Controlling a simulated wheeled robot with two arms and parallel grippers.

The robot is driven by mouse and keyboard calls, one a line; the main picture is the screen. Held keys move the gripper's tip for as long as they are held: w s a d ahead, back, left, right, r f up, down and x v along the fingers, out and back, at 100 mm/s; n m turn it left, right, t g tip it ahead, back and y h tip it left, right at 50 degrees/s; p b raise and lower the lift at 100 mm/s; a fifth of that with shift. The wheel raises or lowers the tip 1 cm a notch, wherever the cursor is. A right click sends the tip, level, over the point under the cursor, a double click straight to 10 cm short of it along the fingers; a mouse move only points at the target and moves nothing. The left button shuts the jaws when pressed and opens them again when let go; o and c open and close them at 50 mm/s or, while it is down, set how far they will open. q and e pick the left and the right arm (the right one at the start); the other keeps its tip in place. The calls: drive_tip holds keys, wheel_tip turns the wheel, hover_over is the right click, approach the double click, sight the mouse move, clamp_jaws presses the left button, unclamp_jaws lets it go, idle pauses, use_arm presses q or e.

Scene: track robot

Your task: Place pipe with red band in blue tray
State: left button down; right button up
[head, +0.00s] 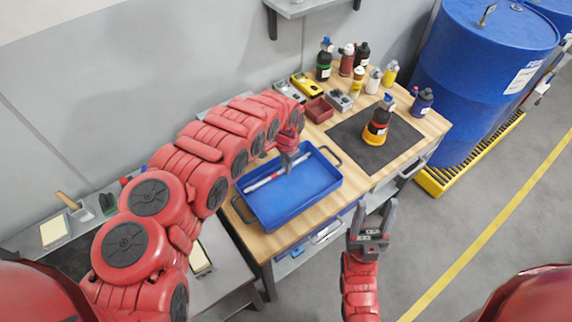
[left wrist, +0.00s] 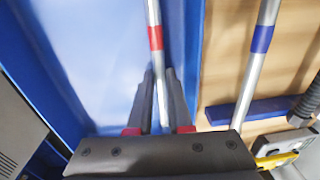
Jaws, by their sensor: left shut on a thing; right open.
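The blue tray (head: 300,208) stands on the near left of the wooden workbench; its blue wall also shows in the left wrist view (left wrist: 191,40). The pipe with the red band (head: 262,181) is a thin silver rod within the tray's outline; in the left wrist view its red band (left wrist: 155,38) lies just beyond my fingertips. My left gripper (head: 289,165) is shut on this pipe, over the tray. I cannot tell whether the pipe touches the tray floor. My right gripper (head: 376,209) is open and empty, in front of the bench.
A pipe with a blue band (left wrist: 260,45) lies outside the tray, over a blue rest. Several bottles, yellow meters and a red bin (head: 319,110) line the back. Blue drums (head: 480,80) stand at right.

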use_arm(q)
drive_tip(key=shift+f, duration=0.2)
drive_tip(key=c, duration=0.8)
unclamp_jaws()
drive_tip(key=shift+c, duration=0.2)
drive_tip(key=shift+r, duration=0.1)
drive_tip(key=shift+r, duration=0.4)
wheel_tip(320, 180, up, 6)
drive_tip(key=shift+s+r+b, duration=0.15)
drive_tip(key=shift+r+b, duration=0.1)
drive_tip(key=shift+b, duration=0.6)
drive_tip(key=shift+s+d+r+p, duration=0.1)
drive_tip(key=shift+s+r+p, duration=0.05)
drive_tip(key=shift+r+p, duration=0.95)
drive_tip(key=shift+s+r+p, duration=0.15)
drive_tip(key=shift+r+p, duration=0.6)
drive_tip(key=shift+r, duration=0.6)
